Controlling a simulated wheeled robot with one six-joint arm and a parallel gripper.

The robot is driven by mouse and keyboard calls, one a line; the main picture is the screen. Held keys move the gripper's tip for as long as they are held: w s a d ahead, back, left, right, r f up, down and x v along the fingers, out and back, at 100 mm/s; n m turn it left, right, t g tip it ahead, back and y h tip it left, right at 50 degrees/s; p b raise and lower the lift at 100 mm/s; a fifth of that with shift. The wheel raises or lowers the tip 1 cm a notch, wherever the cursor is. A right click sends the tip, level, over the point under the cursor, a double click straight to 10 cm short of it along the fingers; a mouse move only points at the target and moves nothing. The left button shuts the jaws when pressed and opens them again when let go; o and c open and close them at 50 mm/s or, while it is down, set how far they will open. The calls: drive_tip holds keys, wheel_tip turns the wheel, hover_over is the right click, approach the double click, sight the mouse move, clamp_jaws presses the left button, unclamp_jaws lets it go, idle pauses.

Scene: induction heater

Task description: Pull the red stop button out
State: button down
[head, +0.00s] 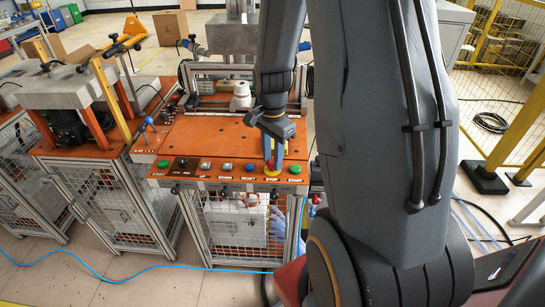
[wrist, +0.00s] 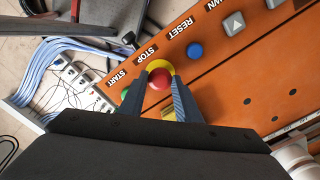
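The red stop button (wrist: 160,79) sits on a yellow ring at the front edge of the orange panel, beside the printed word STOP. In the head view, the yellow and red of the button (head: 271,168) show at the tip of my gripper (head: 273,150). In the wrist view, the two fingers of my gripper (wrist: 160,76) stand apart, one on each side of the red cap. They are very close to its sides. I cannot tell whether they touch it.
A green start button (wrist: 125,93) is close beside the left finger. A blue reset button (wrist: 195,50) and a grey arrow button (wrist: 234,24) lie to the right. The orange panel (head: 205,135) is mostly clear behind. A white cylindrical part (head: 241,95) stands at its back.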

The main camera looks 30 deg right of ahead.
sight(272, 162)
drive_tip(key=shift+w+r+p, duration=0.1)
drive_tip(key=shift+r+p, duration=0.35)
drive_tip(key=shift+r, duration=0.2)
drive_tip(key=c, duration=1.3)
unclamp_jaws()
drive_tip(key=shift+c, duration=0.2)
wheel_tip(272, 162, up, 8)
drive_tip(key=b, duration=0.2)
drive_tip(key=shift+f, duration=0.1)
drive_tip(key=s+a+f+n+b, duration=0.1)
drive_tip(key=s+a+f+n, duration=0.1)
drive_tip(key=s+a+n, duration=0.2)
drive_tip(key=s+a+f+n+t+b, duration=0.1)
drive_tip(key=s+a+n, duration=0.3)
drive_tip(key=a+n, duration=0.5)
drive_tip(key=f+n+b, duration=0.1)
drive_tip(key=n, duration=0.1)
drive_tip(key=shift+f+n, duration=0.25)
drive_tip(key=shift+n, duration=0.15)
